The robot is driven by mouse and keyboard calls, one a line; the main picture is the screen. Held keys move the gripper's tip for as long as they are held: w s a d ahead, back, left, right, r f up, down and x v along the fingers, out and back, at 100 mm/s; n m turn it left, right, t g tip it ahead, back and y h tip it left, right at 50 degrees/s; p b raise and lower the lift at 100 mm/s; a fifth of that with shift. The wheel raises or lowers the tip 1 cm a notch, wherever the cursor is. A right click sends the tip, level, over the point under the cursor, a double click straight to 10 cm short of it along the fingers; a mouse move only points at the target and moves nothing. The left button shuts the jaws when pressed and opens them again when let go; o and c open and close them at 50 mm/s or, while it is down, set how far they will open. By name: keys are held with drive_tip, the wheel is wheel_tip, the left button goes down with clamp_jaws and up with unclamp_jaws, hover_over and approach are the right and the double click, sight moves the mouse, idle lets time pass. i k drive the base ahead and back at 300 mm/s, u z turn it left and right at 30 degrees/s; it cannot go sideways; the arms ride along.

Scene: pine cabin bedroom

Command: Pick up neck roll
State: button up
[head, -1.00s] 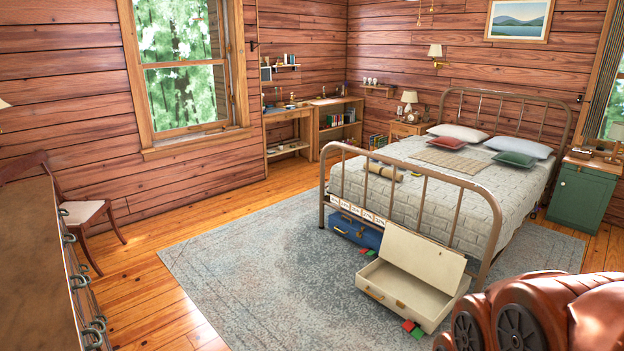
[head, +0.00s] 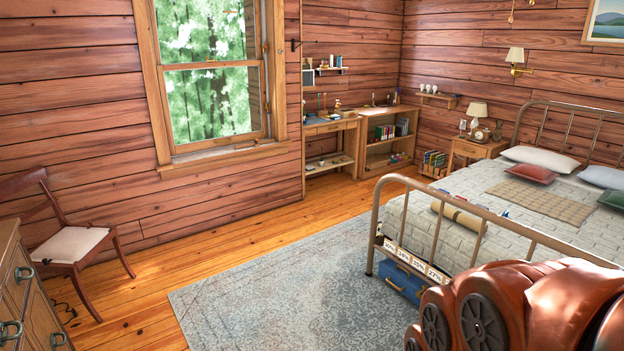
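A tan cylindrical roll, which looks like the neck roll (head: 461,217), lies on its side on the bed near the foot end. It shows behind the bars of the metal footboard, which partly cover it. Small blue and red items lie close beside it, too small to tell. My reddish-brown arm fills the lower right corner and covers the near right part of the bed. My gripper is not visible, so its state and distance from the roll do not show.
The bed's metal footboard (head: 437,208) stands between me and the roll. A blue case (head: 404,281) sits under the bed end. The grey rug (head: 285,285) and floor left of the bed are clear. A chair (head: 75,245) and dresser (head: 30,300) stand at left.

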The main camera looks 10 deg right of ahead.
sight(463, 220)
drive_tip(key=z, duration=0.05)
drive_tip(key=i, duration=2)
drive_tip(key=z, duration=0.5)
drive_tip(key=i, duration=2.4)
drive_tip(key=z, duration=0.4)
